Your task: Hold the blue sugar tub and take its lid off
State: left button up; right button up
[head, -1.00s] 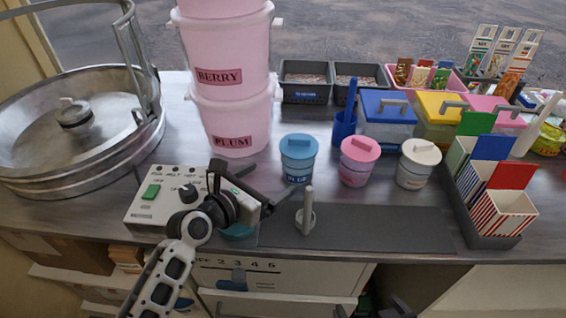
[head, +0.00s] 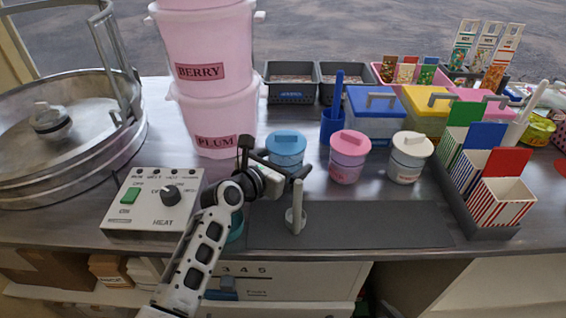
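The blue sugar tub (head: 284,159) stands upright on the counter behind the grey mat, with its blue lid (head: 286,141) on top. The lid has a raised bar handle. My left gripper (head: 279,167) is at the front left of the tub, its fingers apart and pointing toward the tub. The gripper hides the tub's lower front, so I cannot tell whether the fingers touch it. My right gripper is not in view.
A pink tub (head: 347,160) and a white tub (head: 408,160) stand to the right. A pale upright post (head: 297,207) stands on the grey mat (head: 370,224) close to my gripper. The HEAT control box (head: 150,205) and pink buckets (head: 218,120) are at the left.

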pick_arm(q)
jog(key=c, duration=0.7)
jog(key=shift+o, duration=0.2)
jog(key=shift+w+r, duration=0.1)
jog(key=shift+r, duration=0.1)
jog(key=shift+r+p, duration=0.6)
jog(key=shift+p, duration=0.35)
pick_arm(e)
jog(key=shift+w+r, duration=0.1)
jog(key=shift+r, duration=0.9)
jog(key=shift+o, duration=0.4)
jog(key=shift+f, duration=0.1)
